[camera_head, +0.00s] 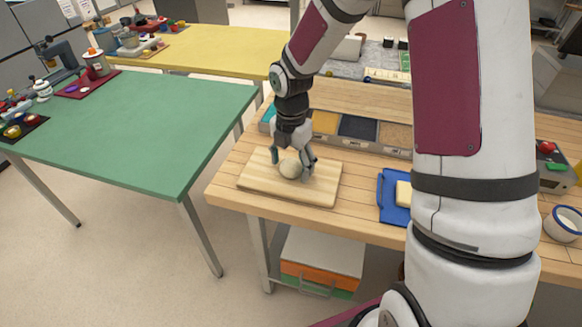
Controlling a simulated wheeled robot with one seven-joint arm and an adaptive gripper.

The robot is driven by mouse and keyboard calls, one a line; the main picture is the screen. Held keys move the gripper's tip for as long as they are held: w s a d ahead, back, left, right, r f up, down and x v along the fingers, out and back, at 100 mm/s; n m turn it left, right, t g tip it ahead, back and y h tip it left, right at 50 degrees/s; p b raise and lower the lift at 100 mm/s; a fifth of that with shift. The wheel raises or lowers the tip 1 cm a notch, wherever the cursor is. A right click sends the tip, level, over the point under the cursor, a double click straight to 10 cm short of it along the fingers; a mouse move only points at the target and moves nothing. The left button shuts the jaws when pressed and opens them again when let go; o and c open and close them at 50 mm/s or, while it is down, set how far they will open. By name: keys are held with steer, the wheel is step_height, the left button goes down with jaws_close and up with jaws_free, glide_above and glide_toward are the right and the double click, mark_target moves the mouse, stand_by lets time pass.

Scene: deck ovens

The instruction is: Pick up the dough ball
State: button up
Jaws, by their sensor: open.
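The dough ball (290,168) is a small, round, cream-coloured lump. It sits on a pale wooden board (262,184) near the left end of the wooden bench. My gripper (292,163) points down at the ball with its fingers spread open, one at its left and one at its right. The upper part of the ball is close beneath the gripper's palm. I cannot tell whether the fingers touch the ball.
Behind the board is a row of ingredient bins (357,127). To the right lie a blue tray (388,208) with a yellowish block (403,194), and a white-and-blue bowl (564,224). A green table (130,120) stands left, across a floor gap. My arm hides the bench's middle.

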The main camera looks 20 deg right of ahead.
steer(key=c, duration=1.2)
steer(key=shift+c, duration=0.3)
steer(key=shift+r, duration=0.15)
